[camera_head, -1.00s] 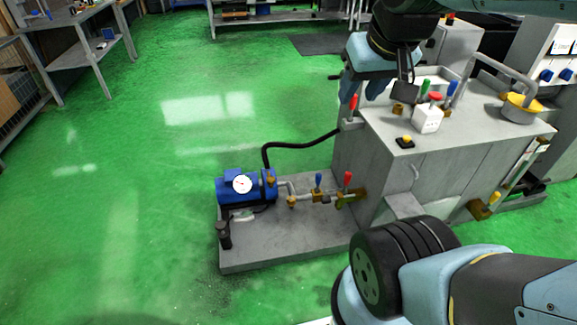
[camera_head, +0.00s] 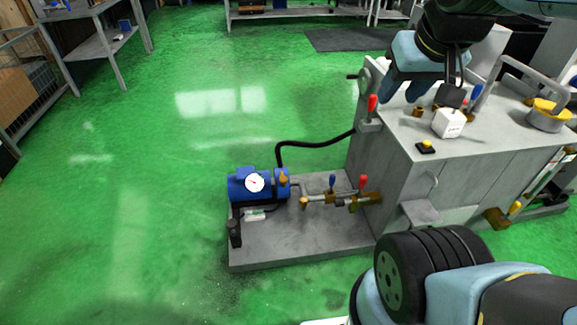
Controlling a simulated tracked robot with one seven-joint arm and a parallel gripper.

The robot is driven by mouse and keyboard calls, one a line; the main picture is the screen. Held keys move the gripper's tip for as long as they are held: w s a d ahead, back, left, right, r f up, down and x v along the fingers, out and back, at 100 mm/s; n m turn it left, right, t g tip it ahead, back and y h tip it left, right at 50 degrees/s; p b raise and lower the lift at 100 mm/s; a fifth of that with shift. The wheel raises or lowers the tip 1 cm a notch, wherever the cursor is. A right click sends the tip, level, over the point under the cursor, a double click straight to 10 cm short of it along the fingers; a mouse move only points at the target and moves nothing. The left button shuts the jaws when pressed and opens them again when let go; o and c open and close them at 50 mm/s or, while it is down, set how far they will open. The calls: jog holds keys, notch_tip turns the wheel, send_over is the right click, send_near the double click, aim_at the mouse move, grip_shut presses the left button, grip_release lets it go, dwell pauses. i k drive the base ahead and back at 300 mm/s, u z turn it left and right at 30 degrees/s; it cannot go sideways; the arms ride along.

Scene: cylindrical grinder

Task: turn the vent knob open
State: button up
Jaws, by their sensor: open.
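My gripper (camera_head: 452,96) is open, with its dark fingers over the top of the grey machine cabinet (camera_head: 400,150). It appears just above and behind the white box (camera_head: 448,124) and hides what lies behind it. A small brass fitting (camera_head: 417,112) is to the left of the box, and a blue-handled valve (camera_head: 476,93) stands to the right. No label shows which part is the vent knob. I cannot tell whether my fingers touch anything.
A red-handled lever (camera_head: 372,104) stands at the cabinet's left edge. A yellow button (camera_head: 427,146) and a yellow-capped pot (camera_head: 547,114) are on top. A blue pump (camera_head: 258,187) with a gauge and valves (camera_head: 333,184) sits on a low plinth. The green floor at left is clear.

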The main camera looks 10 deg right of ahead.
aim_at(283, 179)
jog(key=z, duration=0.3)
jog(key=i, duration=0.95)
jog(key=u, duration=0.4)
